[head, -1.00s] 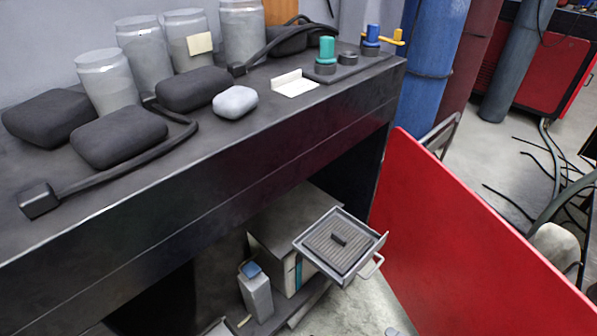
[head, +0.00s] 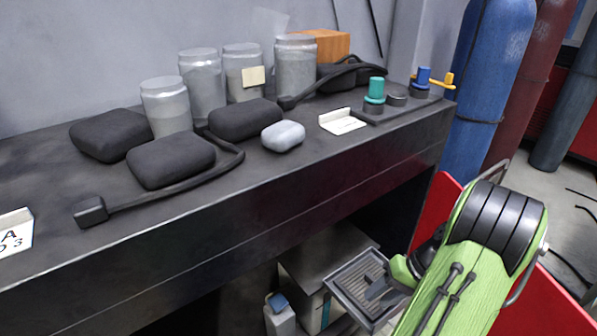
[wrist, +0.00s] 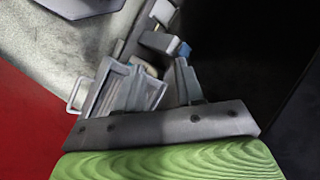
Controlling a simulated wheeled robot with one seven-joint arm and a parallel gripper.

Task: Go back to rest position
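My gripper (wrist: 160,82) shows in the wrist view with its two grey fingers spread apart and nothing visible between them. In the head view my green arm reaches down at the right, and its end lies in front of an open grey drawer (head: 349,283) with a ribbed inside. The drawer, with its pale handle, also shows in the wrist view (wrist: 97,88), behind and beside the left finger. A small dark piece lay on the ribbed inside earlier; my arm's end now makes that spot hard to read.
A dark bench (head: 270,190) carries several glass jars, black pouches, a grey pouch (head: 283,136), a white bracket-like piece (head: 342,121) and coloured knobs. A red panel (head: 446,185) stands right of the cabinet. A small carton (head: 279,316) is below. Gas cylinders (head: 487,90) stand behind.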

